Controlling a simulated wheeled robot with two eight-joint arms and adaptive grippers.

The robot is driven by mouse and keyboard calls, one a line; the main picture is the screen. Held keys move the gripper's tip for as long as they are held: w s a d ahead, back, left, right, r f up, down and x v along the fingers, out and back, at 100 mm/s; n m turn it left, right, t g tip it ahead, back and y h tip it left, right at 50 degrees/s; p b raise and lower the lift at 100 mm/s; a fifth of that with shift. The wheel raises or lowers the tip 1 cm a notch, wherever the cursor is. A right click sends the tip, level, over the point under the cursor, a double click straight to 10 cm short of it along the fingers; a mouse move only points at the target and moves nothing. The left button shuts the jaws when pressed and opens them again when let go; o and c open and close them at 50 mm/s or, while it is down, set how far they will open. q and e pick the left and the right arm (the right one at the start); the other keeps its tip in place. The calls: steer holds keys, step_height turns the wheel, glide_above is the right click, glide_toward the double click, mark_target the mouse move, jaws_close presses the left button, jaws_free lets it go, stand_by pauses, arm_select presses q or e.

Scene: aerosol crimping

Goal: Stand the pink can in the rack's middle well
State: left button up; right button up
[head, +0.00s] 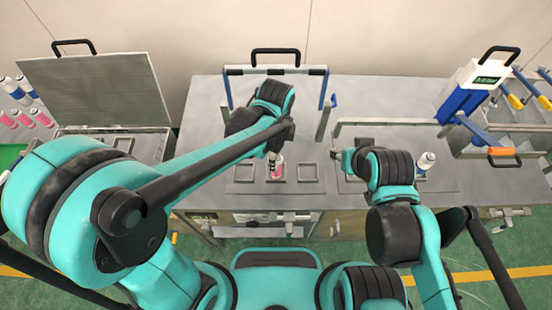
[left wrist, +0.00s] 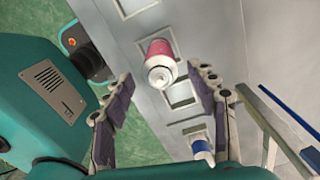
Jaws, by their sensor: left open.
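The pink can (head: 279,170) with a white top stands in the middle well of the left rack (head: 262,187), and it looks upright. In the left wrist view the can (left wrist: 156,50) shows from above, its white top toward the camera. My left gripper (left wrist: 160,78) is open, with one finger on each side of the can's top and visible gaps to it. In the head view my left arm hides most of this gripper. The rack's two outer wells are empty. My right gripper (head: 338,157) is over the left end of the right-hand rack, with its fingers too small to read.
A blue and white can (head: 425,162) stands on the right-hand rack beside my right arm. A fixture with a black handle (head: 276,55) stands behind the left rack. A lidded box (head: 100,90) is at left, with several pink and blue cans beyond it.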

arm_select(q)
step_height(320, 180, up, 5)
steer(key=shift+f+p, duration=0.15)
steer(key=shift+p, duration=0.3)
steer(key=shift+a, duration=0.1)
arm_select(e)
steer(key=shift+r, duration=0.65)
arm_select(q)
steer(key=s+a+r+n+t, duration=0.2)
steer(key=a+r+n+t, duration=0.1)
steer(key=a+n, duration=0.6)
steer(key=s+a+r+n+t, duration=0.3)
steer(key=a+n, duration=0.5)
steer(key=n, duration=0.3)
steer(key=shift+a+t, duration=0.35)
steer(key=shift+t, duration=0.25)
arm_select(e)
steer(key=shift+f, duration=0.1)
arm_select(q)
step_height(320, 180, down, 7)
steer(key=b, duration=0.7)
arm_select(e)
step_height(320, 180, down, 7)
arm_select(q)
steer(key=shift+f, duration=0.15)
arm_select(e)
steer(key=shift+c, duration=0.3)
